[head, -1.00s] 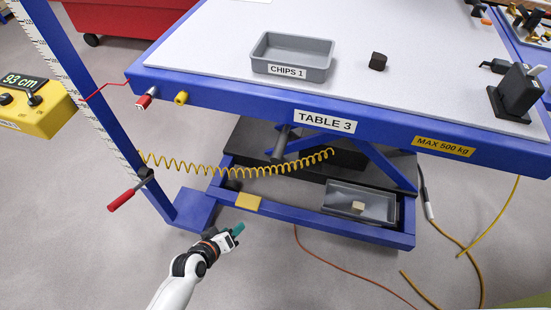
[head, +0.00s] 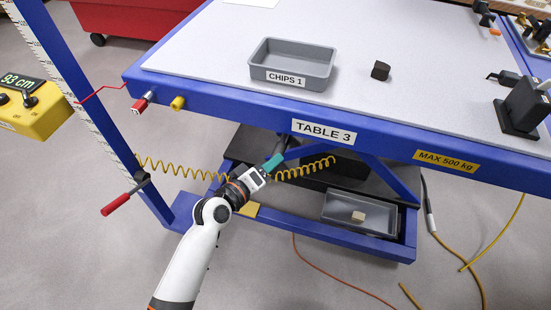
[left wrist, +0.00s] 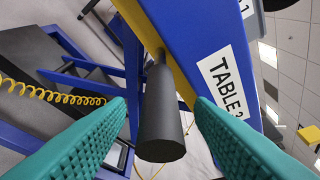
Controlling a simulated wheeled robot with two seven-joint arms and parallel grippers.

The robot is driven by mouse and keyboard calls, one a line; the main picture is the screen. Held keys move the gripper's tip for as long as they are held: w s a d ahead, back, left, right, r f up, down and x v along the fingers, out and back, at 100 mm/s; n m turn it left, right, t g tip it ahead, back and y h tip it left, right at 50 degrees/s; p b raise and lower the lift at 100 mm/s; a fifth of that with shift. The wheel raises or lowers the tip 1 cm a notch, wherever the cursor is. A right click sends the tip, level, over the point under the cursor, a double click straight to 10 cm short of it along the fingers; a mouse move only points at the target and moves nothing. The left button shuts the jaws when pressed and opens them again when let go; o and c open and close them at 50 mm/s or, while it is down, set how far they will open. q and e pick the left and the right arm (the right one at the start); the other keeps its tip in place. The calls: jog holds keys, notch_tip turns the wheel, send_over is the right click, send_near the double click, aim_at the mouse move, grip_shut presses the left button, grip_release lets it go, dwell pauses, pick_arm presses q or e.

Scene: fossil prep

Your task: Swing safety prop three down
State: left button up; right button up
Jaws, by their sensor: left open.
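The safety prop of Table 3 appears to be a dark grey round bar (head: 283,144) under the table's front edge, just below the TABLE 3 label. In the left wrist view its thick cylindrical end (left wrist: 161,118) points toward the camera, lying between the two teal fingers. My left gripper (head: 274,163) is open, with its fingertips close to the bar's end; I cannot tell whether they touch it. In the head view the gripper hides the bar's lower end. My right gripper is not in view.
The blue table frame (head: 240,112) overhangs the gripper. A coiled yellow hose (head: 180,169) runs behind my left gripper. A red-handled lever (head: 118,202) is at the left post. A grey tray (head: 340,222) with a small block sits on the lower base. Cables lie on the floor at right.

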pick_arm(q)
jog(key=shift+x, duration=1.65)
grip_shut()
